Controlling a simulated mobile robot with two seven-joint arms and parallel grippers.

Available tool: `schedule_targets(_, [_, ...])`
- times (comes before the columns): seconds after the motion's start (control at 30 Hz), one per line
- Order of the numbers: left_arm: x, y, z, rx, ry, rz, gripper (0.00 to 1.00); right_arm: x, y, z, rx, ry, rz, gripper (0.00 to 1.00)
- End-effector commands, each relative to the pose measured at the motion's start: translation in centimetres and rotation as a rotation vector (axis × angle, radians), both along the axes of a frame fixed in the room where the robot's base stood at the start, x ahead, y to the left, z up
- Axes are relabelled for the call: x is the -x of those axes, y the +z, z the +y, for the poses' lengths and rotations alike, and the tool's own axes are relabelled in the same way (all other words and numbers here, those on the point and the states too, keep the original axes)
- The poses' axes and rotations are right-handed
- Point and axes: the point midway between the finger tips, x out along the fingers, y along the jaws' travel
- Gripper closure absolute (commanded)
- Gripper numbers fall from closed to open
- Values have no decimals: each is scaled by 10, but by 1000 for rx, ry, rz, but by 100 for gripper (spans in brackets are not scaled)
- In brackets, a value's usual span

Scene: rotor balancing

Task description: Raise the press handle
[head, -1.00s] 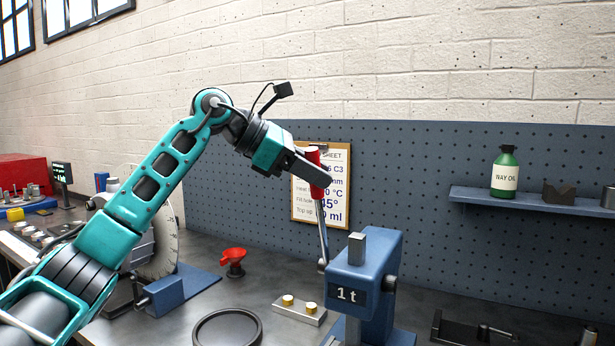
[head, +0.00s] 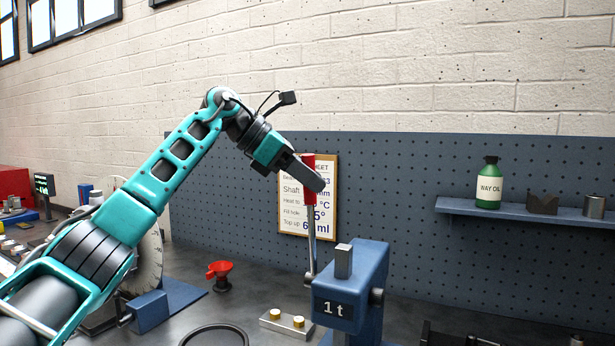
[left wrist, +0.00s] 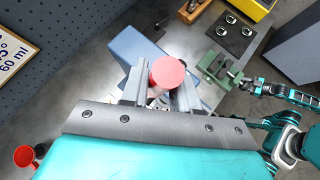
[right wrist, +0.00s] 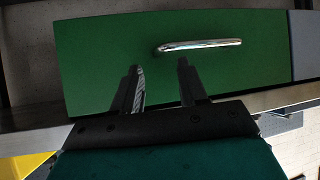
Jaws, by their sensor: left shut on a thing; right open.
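The blue arbor press (head: 352,288) marked "1 t" stands on the bench at the lower middle of the head view. Its handle (head: 311,235) is a steel rod pointing nearly straight up, with a red grip (head: 309,170) at the top. My left gripper (head: 313,180) is shut on the red grip. In the left wrist view the round red end of the grip (left wrist: 167,74) sits between the two fingers. My right gripper (right wrist: 160,75) is open and empty, in front of a green drawer front (right wrist: 110,50) with a metal pull (right wrist: 200,45).
A red funnel (head: 220,272), a small plate with brass pieces (head: 286,323) and a dark ring (head: 215,336) are on the bench near the press. A shelf (head: 520,212) with a green oil bottle (head: 489,185) is at right. A sheet (head: 322,205) hangs behind the handle.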

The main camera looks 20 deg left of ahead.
Motion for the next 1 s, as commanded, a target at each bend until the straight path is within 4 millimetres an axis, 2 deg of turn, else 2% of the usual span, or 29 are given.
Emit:
schedule_targets(0.07, [-2, 3, 1, 3, 9, -9, 100, 0, 0, 0, 0, 0, 0, 57])
schedule_targets(0.1, [-2, 3, 1, 3, 9, -10, 69, 0, 0, 0, 0, 0, 0, 57])
schedule_targets(0.3, [-1, 2, 1, 3, 7, -8, 50, 0, 0, 0, 1, -1, 0, 57])
schedule_targets(0.67, [3, 7, 6, 2, 7, -8, 50, -1, 0, 0, 1, 0, -1, 57])
schedule_targets(1.0, [35, 50, 50, 3, 9, -9, 50, -1, 0, -1, 1, 0, -1, 57])
